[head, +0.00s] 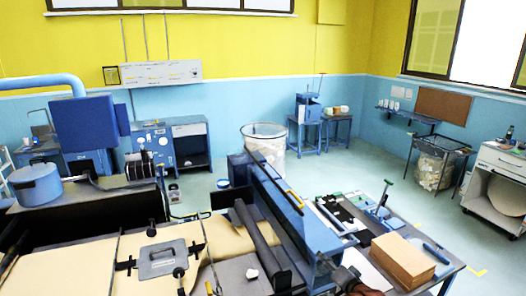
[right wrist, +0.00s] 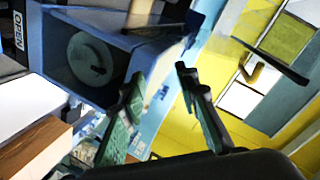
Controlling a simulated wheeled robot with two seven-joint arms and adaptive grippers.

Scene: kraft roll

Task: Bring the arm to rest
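My right gripper (right wrist: 158,78) shows in the right wrist view with its two dark, green-padded fingers spread apart. Nothing is between them. In the head view a dark part of what looks like my right gripper (head: 350,280) shows at the bottom edge, by the front of the blue machine and left of the brown block. Its fingers cannot be made out there. My left gripper is in neither view. Kraft paper (head: 95,268) lies flat on the machine bed at lower left, beside long dark rollers (head: 258,243).
A blue machine beam (head: 290,215) runs close to my right gripper. A table at lower right holds a stack of brown boards (head: 402,262) and tools. A grey handled plate (head: 163,258) sits on the paper. A wire bin (head: 264,145) stands behind. Open floor lies beyond the table.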

